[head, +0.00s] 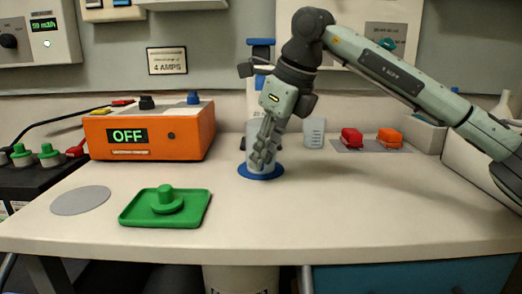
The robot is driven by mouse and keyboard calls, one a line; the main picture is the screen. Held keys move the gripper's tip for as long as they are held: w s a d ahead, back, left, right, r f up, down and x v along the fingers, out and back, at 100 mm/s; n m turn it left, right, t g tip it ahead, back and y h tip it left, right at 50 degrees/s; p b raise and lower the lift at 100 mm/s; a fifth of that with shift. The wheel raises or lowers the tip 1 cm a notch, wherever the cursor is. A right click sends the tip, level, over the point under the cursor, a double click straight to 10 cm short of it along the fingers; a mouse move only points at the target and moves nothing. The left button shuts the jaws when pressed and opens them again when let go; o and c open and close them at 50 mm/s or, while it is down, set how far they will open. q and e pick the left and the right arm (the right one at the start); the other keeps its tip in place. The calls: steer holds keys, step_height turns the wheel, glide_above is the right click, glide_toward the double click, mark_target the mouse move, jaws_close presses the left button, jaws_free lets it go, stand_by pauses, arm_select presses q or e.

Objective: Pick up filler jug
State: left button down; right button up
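A pale, translucent vessel (252,128), which looks like the filler jug, stands upright on a round blue base or mat (247,171) near the middle of the bench. Most of it is hidden behind my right gripper (263,158). That gripper comes in from the right and points down, its fingers overlapping the vessel in the head view. The fingers are seen nearly side-on, so I cannot tell whether they are open, shut or touching the vessel. My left gripper is not in view.
An orange box (150,133) reading OFF and a green tray (135,210) with a green knobbed piece (165,201) are at left. A small clear beaker (314,133), red (352,137) and orange (389,138) pieces stand behind right. The front right bench (400,210) is clear.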

jaws_close()
steer(key=shift+r, duration=0.2)
